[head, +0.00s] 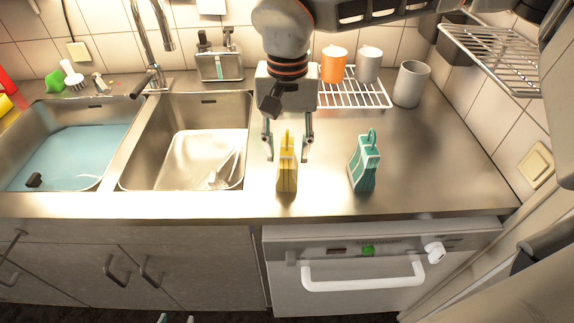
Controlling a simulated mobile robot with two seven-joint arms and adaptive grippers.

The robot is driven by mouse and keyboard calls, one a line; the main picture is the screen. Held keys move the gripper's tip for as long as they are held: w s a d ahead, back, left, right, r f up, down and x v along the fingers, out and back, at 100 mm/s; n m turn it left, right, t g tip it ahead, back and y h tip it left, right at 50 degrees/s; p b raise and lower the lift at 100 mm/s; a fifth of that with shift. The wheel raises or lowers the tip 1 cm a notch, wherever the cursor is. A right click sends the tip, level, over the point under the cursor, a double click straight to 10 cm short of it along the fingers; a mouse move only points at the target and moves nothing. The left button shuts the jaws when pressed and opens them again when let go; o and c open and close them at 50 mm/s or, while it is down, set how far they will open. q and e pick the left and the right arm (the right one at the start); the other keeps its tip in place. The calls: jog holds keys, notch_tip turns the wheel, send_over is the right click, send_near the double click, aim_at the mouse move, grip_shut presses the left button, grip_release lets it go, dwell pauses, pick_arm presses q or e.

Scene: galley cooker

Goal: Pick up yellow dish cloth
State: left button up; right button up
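The yellow dish cloth (287,175) stands upright on the metal counter, right of the sink, and narrows to a peak at the top. My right gripper (287,158) comes down from above with its fingers apart, one to each side of the cloth in the picture. Gaps show between the fingers and the cloth, so it is not gripped; the exact depth is hard to tell. Only two fingertips of my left gripper (176,319) show at the bottom edge, apart and with nothing visible between them.
A green cloth (364,168) stands to the right. Behind are a wire rack (350,100), an orange mug (333,66), two grey mugs and a metal caddy (219,68). Two sink basins lie left, one with blue water (75,150). The counter's right side is clear.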

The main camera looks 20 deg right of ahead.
jog(key=shift+f, duration=0.6)
grip_shut()
jog(key=shift+r, duration=0.15)
